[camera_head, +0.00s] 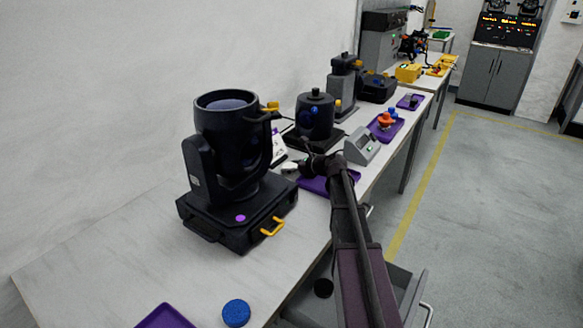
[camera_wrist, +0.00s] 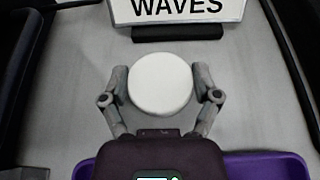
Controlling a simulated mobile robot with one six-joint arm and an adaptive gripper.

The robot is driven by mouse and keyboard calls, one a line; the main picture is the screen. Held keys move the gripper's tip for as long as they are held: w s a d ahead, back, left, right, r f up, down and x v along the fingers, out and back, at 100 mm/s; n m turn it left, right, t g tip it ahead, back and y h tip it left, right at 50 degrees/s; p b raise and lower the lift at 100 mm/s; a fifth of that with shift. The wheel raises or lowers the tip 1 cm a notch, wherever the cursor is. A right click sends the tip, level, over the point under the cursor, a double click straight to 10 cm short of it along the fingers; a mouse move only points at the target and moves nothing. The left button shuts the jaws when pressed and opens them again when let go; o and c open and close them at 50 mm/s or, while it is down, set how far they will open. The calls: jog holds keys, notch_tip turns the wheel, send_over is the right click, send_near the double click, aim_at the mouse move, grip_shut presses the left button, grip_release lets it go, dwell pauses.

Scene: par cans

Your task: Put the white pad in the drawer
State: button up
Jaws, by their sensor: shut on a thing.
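The white pad (camera_wrist: 160,84) is a round, plain disc between the two fingers of my gripper (camera_wrist: 161,92) in the wrist view. The fingers are shut on its left and right sides. In the head view the pad (camera_head: 290,168) is a small white spot at the tip of my gripper (camera_head: 299,167), above or on the table top; I cannot tell which. A grey drawer (camera_head: 405,283) with a pale handle stands pulled out below the table's front edge, at the lower right. My arm hides part of it.
A purple tray (camera_head: 316,186) lies just beside my gripper. A large black stage light (camera_head: 228,150) stands to the left, and a white "WAVES" sign (camera_wrist: 180,10) stands beyond the pad. A grey sloped box (camera_head: 362,146) is to the right. A blue disc (camera_head: 236,313) lies near the front.

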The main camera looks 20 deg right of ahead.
jog(key=shift+s+a+f+b, duration=0.1)
jog(key=shift+s+f+b, duration=0.25)
jog(key=o, duration=0.6)
jog(key=shift+s, duration=0.1)
jog(key=shift+r, duration=0.1)
jog(key=shift+r+p, duration=0.35)
jog(key=shift+p, duration=0.25)
jog(key=p+v, duration=0.1)
jog(key=v, duration=0.2)
jog(key=p+v, duration=0.2)
jog(key=v, duration=0.1)
jog(key=p+v, duration=0.1)
jog(key=v, duration=0.3)
jog(key=shift+w+r, duration=0.25)
jog(key=shift+w, duration=0.05)
jog(key=shift+p+v, duration=0.4)
jog(key=shift+v, duration=0.45)
jog(key=shift+w+f, duration=0.1)
